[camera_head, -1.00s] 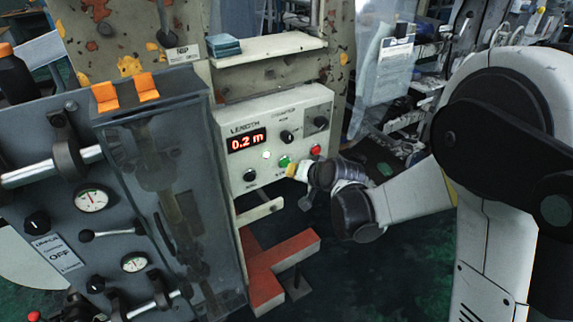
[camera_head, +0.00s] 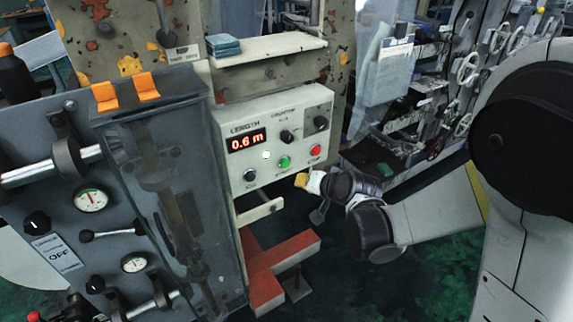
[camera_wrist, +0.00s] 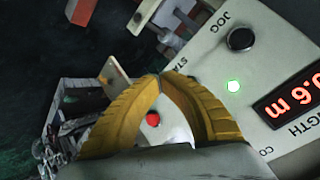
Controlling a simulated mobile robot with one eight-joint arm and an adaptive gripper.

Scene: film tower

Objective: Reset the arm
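My arm reaches in from the right. The panel's red display (camera_head: 246,141) reads 0.6 m.
A clear-covered housing (camera_head: 165,190) with orange hinges stands left of the panel. A shelf (camera_head: 268,46) with teal pads (camera_head: 223,44) is above. A red-orange bracket (camera_head: 283,254) juts out below. A machine with handwheels (camera_head: 468,68) stands behind at right.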

